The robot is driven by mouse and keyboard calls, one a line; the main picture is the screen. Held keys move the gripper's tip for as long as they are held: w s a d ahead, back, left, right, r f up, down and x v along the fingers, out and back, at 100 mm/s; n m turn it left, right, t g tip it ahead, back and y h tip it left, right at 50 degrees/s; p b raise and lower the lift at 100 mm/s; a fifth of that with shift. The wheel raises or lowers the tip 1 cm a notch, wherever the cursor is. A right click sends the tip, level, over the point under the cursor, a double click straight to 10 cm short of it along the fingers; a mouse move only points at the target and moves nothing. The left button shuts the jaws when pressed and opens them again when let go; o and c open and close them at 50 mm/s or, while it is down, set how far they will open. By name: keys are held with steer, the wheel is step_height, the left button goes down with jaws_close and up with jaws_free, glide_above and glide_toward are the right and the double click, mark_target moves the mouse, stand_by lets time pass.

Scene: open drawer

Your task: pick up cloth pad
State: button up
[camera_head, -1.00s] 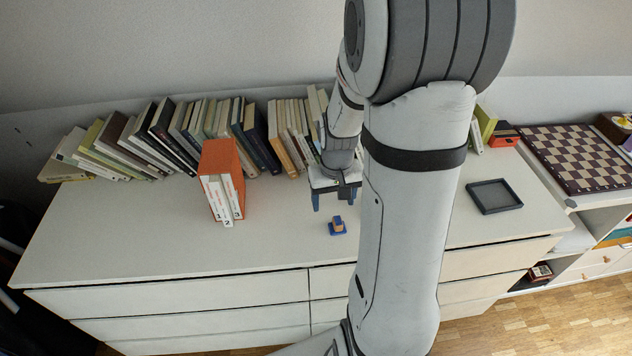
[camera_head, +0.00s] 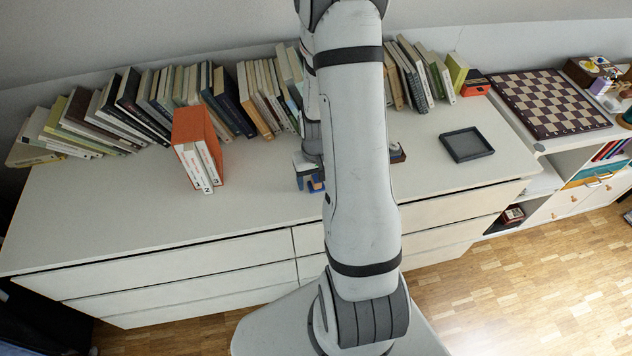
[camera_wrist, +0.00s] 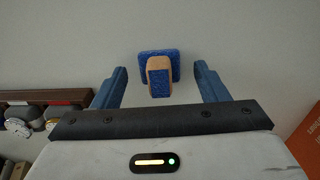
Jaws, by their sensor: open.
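The cloth pad is a small blue block with a tan, blue-faced piece on it. In the wrist view the pad (camera_wrist: 172,60) lies on the pale dresser top between the two blue fingers of my gripper (camera_wrist: 160,73). The fingers are open, with a visible gap on each side of the pad. In the head view my gripper (camera_head: 309,178) is low over the dresser top, partly hidden by my arm. Only a bit of blue and tan shows there beside the fingers.
An orange box with white books (camera_head: 197,148) stands left of my gripper. A row of books (camera_head: 150,105) lines the back. A dark empty tray (camera_head: 467,145) lies to the right. A dark reddish object (camera_head: 397,153) is partly hidden behind my arm. The dresser's front left top is clear.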

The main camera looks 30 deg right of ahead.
steer(key=shift+f, duration=0.2)
steer(key=shift+c, duration=0.5)
steer(key=c, duration=1)
steer(key=shift+o, duration=0.2)
steer(key=shift+r, duration=0.15)
step_height(320, 180, up, 10)
steer(key=shift+f+b, duration=0.1)
steer(key=shift+b, duration=0.2)
